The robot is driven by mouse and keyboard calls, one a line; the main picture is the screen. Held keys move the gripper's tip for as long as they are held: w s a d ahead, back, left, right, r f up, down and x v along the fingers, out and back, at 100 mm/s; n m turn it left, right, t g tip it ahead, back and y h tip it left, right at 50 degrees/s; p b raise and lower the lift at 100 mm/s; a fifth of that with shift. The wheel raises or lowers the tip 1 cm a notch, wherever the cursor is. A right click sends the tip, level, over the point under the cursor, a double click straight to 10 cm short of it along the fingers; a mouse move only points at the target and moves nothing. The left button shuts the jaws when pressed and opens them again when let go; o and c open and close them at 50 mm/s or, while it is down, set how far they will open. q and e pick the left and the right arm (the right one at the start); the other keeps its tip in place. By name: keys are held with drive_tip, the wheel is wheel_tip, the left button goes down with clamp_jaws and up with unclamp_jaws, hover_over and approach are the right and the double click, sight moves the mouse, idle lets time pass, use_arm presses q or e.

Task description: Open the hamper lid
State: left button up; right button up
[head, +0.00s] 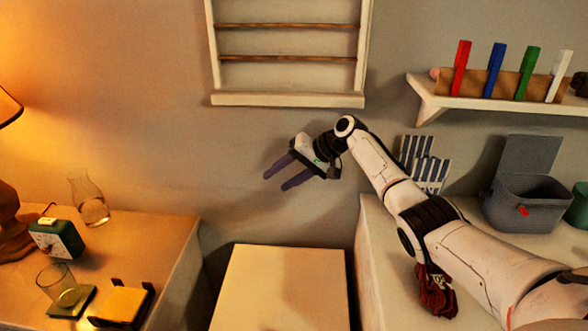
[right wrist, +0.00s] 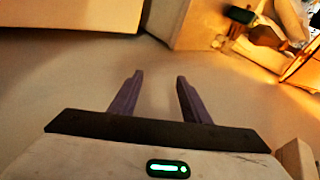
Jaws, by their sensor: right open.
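A cream box with a flat, closed top (head: 285,290) stands low at the bottom middle of the head view; it may be the hamper, but its front is hidden. A grey woven basket (head: 525,203) with a red tag stands on the right-hand surface, its lid (head: 530,153) raised upright at the back. My right gripper (head: 276,181) is open and empty, in the air above and behind the cream box, fingers pointing left. Its two dark fingers stand apart in the right wrist view (right wrist: 160,76), with nothing between them. My left gripper is not in view.
A bedside table (head: 165,235) on the left holds a green clock (head: 56,239), a carafe (head: 90,205) and a glass (head: 62,285). A wall rack (head: 290,99) hangs above my gripper. Dark red cloth (head: 437,292) lies under my right arm. Striped cloth (head: 426,165) stands near the basket.

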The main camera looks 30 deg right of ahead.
drive_tip(key=v, duration=0.8)
drive_tip(key=shift+s+r, duration=0.2)
drive_tip(key=shift+d, duration=0.1)
